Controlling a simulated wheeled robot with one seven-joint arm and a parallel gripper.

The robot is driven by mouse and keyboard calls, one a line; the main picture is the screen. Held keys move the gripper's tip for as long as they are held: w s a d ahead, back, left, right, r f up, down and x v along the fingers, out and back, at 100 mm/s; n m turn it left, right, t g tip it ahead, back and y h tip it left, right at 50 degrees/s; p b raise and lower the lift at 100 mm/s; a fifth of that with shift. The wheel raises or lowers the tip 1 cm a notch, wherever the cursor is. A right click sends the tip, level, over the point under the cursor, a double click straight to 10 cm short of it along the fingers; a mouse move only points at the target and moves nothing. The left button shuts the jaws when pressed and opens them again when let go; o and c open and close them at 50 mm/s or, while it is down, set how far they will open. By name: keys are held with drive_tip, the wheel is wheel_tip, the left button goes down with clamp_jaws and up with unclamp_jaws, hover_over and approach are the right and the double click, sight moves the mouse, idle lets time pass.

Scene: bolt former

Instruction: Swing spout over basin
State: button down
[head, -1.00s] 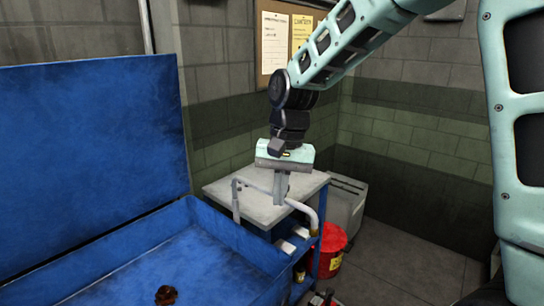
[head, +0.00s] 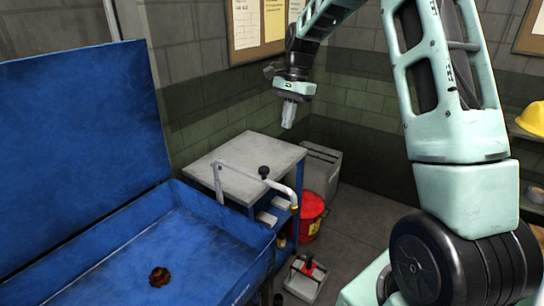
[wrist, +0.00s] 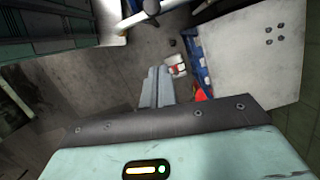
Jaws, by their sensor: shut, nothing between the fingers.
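The spout (head: 276,185) is a thin pale pipe with a black knob on top. It rises from an upright post near the back right of the blue basin (head: 205,205). It runs to the right and bends down to a brass-coloured tip, which appears outside the basin's right rim. A rusty brown drain piece (head: 159,277) lies on the basin floor. My gripper (head: 288,124) is shut and empty, pointing down above and behind the spout, apart from it. Its fingers also show in the wrist view (wrist: 157,84).
The basin's raised blue lid (head: 80,150) stands at the left. A grey-topped cart (head: 245,160) stands behind the spout, with a red can (head: 310,215) and a grey box (head: 322,165) beside it. A small tray (head: 305,280) is on the floor. Open floor lies right of it.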

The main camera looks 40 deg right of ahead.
drive_tip(key=s+a+f+p, duration=0.1)
drive_tip(key=a+f+p, duration=0.4)
drive_tip(key=f, duration=0.5)
drive_tip(key=shift+a, duration=0.55)
drive_tip(key=shift+s, duration=0.1)
